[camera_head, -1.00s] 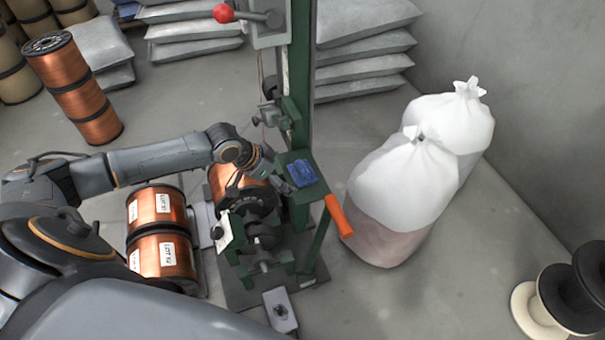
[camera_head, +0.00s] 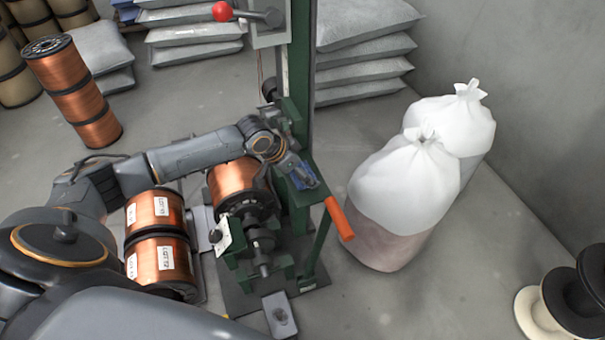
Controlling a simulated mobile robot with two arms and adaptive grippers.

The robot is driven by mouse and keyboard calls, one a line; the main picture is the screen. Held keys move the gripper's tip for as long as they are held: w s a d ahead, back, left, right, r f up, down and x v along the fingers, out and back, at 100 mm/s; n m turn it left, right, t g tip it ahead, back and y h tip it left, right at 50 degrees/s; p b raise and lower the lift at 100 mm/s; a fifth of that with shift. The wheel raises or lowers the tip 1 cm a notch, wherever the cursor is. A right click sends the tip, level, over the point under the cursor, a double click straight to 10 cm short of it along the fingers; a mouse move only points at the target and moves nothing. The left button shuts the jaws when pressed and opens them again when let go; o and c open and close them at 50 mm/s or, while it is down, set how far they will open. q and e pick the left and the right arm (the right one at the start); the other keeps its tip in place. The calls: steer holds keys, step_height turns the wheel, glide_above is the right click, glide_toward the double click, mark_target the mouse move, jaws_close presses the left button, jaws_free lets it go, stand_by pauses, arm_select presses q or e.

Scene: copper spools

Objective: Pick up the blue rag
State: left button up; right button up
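The blue rag (camera_head: 299,183) lies on a small green shelf (camera_head: 310,195) on the side of the green machine. My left arm reaches in from the left across the machine. My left gripper (camera_head: 306,178) is at the rag, over it, and covers part of it. The fingers are small and overlap the rag, so I cannot tell whether they are open or shut, or whether they touch it. My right gripper is not in view.
A copper spool (camera_head: 233,178) is mounted on the machine, under my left arm. An orange handle (camera_head: 339,218) sticks out beside the shelf. White sacks (camera_head: 401,185) stand to the right. More copper spools (camera_head: 158,258) sit at lower left.

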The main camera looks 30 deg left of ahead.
arm_select(q)
steer(key=c, duration=0.7)
steer(key=shift+r, duration=0.2)
steer(key=s+a+p, duration=0.1)
steer(key=s+a, duration=0.3)
steer(key=s, duration=0.3)
steer(key=s+a+p, duration=0.2)
steer(key=s+a, duration=0.3)
steer(key=s, duration=0.3)
steer(key=shift+s, duration=0.3)
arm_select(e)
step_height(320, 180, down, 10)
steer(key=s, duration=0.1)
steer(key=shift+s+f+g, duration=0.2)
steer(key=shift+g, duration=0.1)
arm_select(q)
steer(key=shift+r, duration=0.1)
